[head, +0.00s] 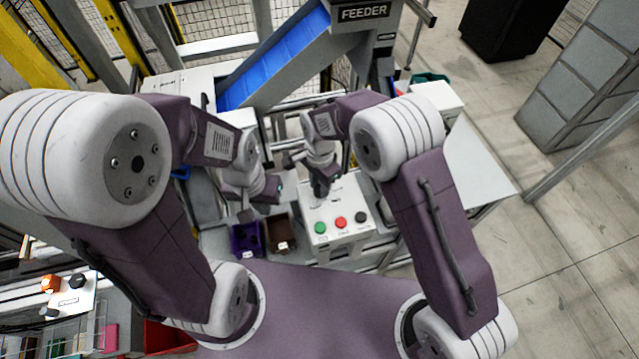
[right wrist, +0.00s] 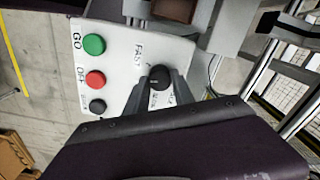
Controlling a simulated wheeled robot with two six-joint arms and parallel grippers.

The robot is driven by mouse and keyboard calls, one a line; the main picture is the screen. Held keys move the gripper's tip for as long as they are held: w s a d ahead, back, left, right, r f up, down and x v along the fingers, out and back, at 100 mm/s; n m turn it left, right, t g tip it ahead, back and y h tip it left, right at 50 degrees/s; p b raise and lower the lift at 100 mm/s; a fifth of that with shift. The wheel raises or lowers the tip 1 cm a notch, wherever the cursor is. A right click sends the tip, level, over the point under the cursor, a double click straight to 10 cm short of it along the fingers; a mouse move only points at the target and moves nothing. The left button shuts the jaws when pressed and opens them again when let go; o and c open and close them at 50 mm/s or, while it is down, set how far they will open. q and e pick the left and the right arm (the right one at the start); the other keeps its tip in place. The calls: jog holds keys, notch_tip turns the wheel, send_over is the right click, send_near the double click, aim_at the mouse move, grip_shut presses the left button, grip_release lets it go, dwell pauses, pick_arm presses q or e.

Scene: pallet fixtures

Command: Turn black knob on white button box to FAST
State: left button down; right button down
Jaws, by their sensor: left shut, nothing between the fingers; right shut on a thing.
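The white button box (head: 336,216) stands in front of me with a green, a red and a black button along its near edge. In the right wrist view its face (right wrist: 122,62) carries the labels GO, OFF and FAST. The black knob (right wrist: 159,74) sits beside the FAST label, with other lettering partly hidden by a finger. My right gripper (right wrist: 155,85) is shut on the knob, one finger on each side. In the head view my right gripper (head: 321,188) hides the knob. My left gripper (head: 247,214) is shut and empty, left of the box above the bins.
A purple bin (head: 246,239) and a brown bin (head: 281,234) stand left of the box. A blue chute (head: 275,62) under the FEEDER sign (head: 363,12) slopes behind. A pale table surface (head: 475,165) lies to the right. Another small button panel (head: 70,297) is at the lower left.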

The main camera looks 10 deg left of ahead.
jog(key=m, duration=0.4)
jog(key=shift+w+r, duration=0.15)
jog(key=shift+m+p, duration=0.3)
jog(key=shift+m, duration=1.5)
jog(key=c, duration=1.1)
grip_release()
jog(key=shift+o, duration=0.2)
notch_tip(320, 180, up, 9)
jog(key=b, duration=0.1)
jog(key=shift+b, duration=0.4)
